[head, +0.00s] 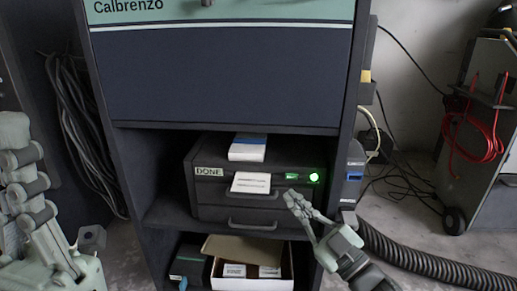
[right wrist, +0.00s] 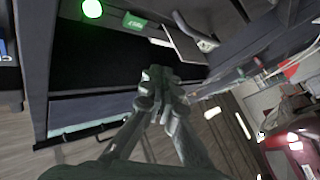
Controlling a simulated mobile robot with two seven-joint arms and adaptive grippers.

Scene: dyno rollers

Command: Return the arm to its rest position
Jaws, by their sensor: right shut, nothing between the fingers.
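My right gripper (head: 298,200) is in front of the dark drawer unit (head: 210,212), at its lower right, below a lit green button (head: 314,177). Its fingers are together and empty. In the right wrist view the closed fingers (right wrist: 160,82) point toward a dark gap, with the green light (right wrist: 92,9) at the top left. My left arm stands at the left edge of the head view. Its fingers are not clear enough to judge.
A white box (head: 248,148) lies on the unit labelled DONE, and a paper card (head: 251,182) is at its front. An open carton (head: 285,252) stands on the shelf below. A ribbed hose (head: 430,262) and a wheeled cart (head: 485,130) are at the right.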

